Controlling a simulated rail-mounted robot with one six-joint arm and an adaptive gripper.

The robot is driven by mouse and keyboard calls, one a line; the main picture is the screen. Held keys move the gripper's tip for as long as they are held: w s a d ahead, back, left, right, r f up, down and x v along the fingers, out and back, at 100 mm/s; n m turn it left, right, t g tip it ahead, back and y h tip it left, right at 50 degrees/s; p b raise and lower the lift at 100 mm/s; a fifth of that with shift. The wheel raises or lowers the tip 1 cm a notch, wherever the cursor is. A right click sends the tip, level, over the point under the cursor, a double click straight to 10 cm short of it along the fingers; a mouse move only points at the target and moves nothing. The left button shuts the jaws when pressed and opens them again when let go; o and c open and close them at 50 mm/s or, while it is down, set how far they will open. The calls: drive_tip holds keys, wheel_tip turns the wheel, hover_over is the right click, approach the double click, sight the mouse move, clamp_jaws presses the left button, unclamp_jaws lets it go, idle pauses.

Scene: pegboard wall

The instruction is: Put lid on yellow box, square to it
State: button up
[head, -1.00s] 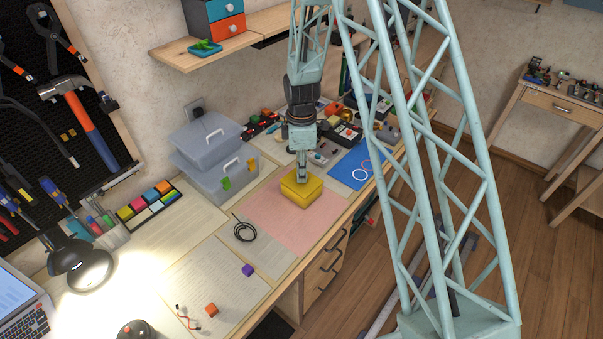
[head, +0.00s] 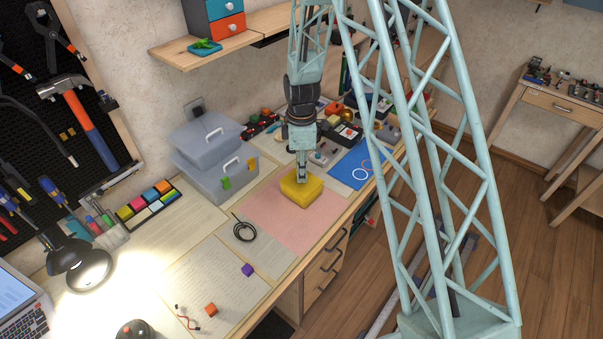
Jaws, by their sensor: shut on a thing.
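The yellow box (head: 299,196) stands on the pink mat on the workbench. Its yellow lid (head: 312,184) shows at its top, and the two look much alike in colour at this size. My gripper (head: 302,179) points straight down over the box and is shut on the lid's top. The fingers hide part of the lid. The lid looks roughly in line with the box, but I cannot tell whether it is fully seated or exactly square.
The pink mat (head: 275,222) is clear in front of the box. Grey plastic bins (head: 205,185) stand to the left. A black cable coil (head: 244,231) lies at the mat's left edge. A blue sheet (head: 347,174) lies to the right. Small tools and parts crowd the back.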

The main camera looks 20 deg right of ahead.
idle(0.8)
drive_tip(key=o, duration=1)
drive_tip(key=shift+c, duration=0.2)
drive_tip(key=shift+o, duration=0.9)
drive_tip(key=o, duration=0.3)
drive_tip(key=shift+r, duration=0.15)
drive_tip(key=shift+r+p, duration=1.2)
drive_tip(key=shift+r, duration=2.1)
drive_tip(key=shift+c, duration=0.5)
